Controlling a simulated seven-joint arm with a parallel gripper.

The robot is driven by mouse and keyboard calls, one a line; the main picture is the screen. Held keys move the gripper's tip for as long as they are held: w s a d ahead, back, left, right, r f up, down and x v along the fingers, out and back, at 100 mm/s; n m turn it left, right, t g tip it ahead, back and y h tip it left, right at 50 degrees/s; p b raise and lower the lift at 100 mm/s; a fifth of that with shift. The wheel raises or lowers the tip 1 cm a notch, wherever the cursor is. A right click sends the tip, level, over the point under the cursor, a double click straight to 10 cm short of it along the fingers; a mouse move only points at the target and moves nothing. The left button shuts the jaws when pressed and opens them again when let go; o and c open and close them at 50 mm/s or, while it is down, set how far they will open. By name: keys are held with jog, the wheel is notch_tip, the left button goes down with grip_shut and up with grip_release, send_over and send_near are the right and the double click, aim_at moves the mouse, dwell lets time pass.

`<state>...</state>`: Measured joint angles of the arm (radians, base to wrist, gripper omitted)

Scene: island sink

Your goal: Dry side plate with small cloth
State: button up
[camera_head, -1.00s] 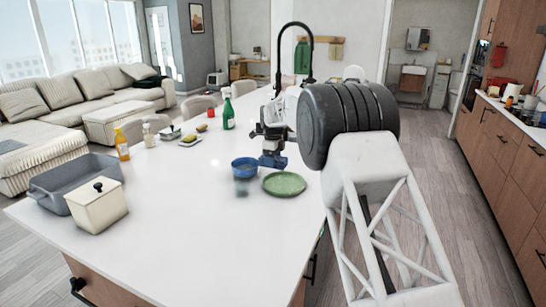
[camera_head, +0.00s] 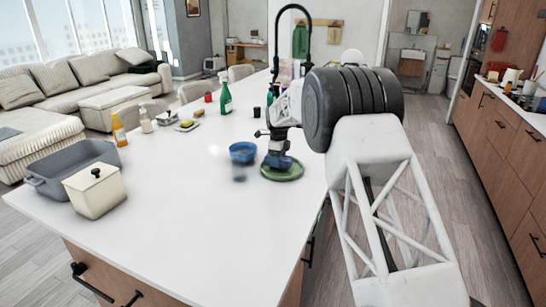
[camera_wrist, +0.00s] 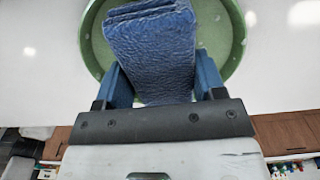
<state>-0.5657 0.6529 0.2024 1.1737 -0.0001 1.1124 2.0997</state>
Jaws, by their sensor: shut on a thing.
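The side plate (camera_head: 283,173) is green and lies flat on the white island counter near its right edge. In the wrist view the plate (camera_wrist: 238,45) shows around the cloth, with small light spots on its surface. The small cloth (camera_wrist: 155,50) is blue, folded and textured. My gripper (camera_wrist: 160,88) is shut on the cloth, with a blue finger on each side. In the head view my gripper (camera_head: 278,158) is over the plate, with the cloth low at the plate's surface. I cannot tell whether the cloth touches the plate.
A green bottle (camera_head: 224,98) stands farther back. A grey basin (camera_head: 72,168) and a cream canister (camera_head: 96,190) stand at left. The front counter is clear.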

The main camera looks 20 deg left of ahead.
aim_at(286, 158)
jog(key=d, duration=0.1)
jog(key=d+f, duration=0.1)
jog(key=d, duration=0.1)
jog(key=shift+d+f, duration=0.35)
jog(key=shift+d, duration=1.45)
jog(key=shift+a, duration=5)
jog(key=shift+d+r, duration=0.15)
jog(key=shift+d, duration=4.8)
jog(key=shift+a, duration=4.9)
jog(key=shift+d, duration=5)
jog(key=shift+a, duration=4.9)
jog(key=shift+a+r, duration=0.1)
jog(key=shift+r, duration=4.6)
